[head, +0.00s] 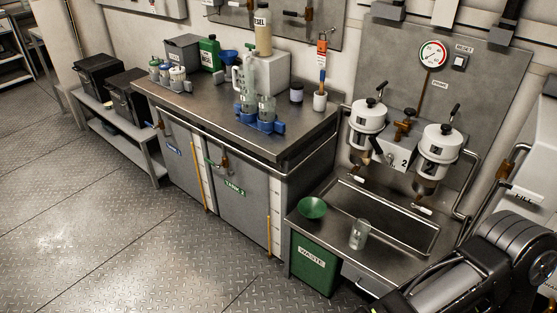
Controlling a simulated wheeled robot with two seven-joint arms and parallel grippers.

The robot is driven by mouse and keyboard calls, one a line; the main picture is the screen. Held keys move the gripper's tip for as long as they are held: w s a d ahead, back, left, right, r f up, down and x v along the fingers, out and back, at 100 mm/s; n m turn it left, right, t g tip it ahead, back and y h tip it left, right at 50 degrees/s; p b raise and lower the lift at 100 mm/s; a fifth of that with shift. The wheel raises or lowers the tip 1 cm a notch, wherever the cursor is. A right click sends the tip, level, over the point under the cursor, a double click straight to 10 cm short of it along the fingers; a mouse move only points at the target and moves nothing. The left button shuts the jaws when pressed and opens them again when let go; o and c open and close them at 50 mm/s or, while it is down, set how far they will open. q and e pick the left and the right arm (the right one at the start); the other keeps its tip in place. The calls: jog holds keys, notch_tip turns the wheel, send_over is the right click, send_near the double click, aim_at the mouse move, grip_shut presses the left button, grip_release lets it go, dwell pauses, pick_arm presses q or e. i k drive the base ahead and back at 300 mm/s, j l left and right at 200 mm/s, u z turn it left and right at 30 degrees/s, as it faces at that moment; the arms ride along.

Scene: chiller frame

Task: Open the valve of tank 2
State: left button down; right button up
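Tank 2 (258,215) is the grey tank front under the middle of the steel counter, with a green "TANK 2" label. Its valve (225,162) is a small brass-coloured fitting near the top left of the front. A short green handle (212,164) points left from it. The valve is small in view, so its exact state is hard to tell. Neither of my grippers shows. A black and grey part of my own arm fills the lower right corner, away from the tank.
A similar tank (178,150) with a blue-handled valve stands to the left. The steel counter (185,101) above holds bottles and a blue stand. A green waste bin (314,266) and a sink bench (445,262) stand to the right. The floor (130,245) in front is clear.

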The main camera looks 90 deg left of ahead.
aim_at(211, 162)
jog(key=j+u, duration=0.1)
jog(key=u, duration=2.95)
jog(key=i+j, duration=1.1)
jog(key=i, duration=0.05)
